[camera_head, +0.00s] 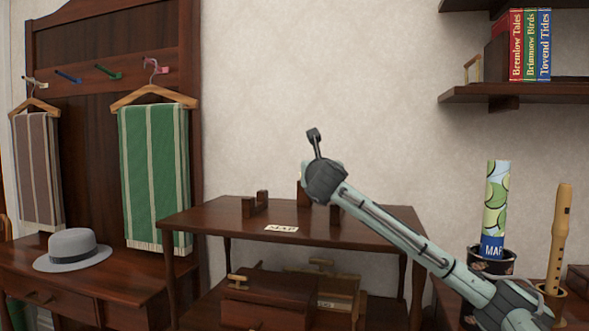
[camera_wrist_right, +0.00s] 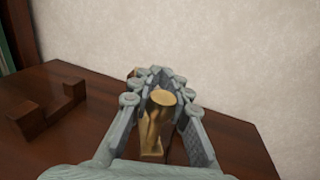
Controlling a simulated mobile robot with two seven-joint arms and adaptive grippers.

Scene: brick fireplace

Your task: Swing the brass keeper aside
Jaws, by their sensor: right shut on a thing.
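The brass keeper (camera_wrist_right: 158,118) shows in the right wrist view as a gold piece with a rounded top, above the dark wooden table top. My right gripper (camera_wrist_right: 160,80) has its fingers on either side of the keeper and is shut on it. In the head view my right arm reaches from the lower right over the small dark table (camera_head: 350,230), and its wrist hides the fingers and the keeper. My left gripper is in neither view.
A notched wooden cradle (camera_head: 255,204) and a MAP label (camera_head: 282,228) are on the table top. A rolled map (camera_head: 494,205) stands in a holder beside a wooden recorder (camera_head: 559,240) at right. A grey hat (camera_head: 72,250) lies on the left bench, below a green towel (camera_head: 153,175).

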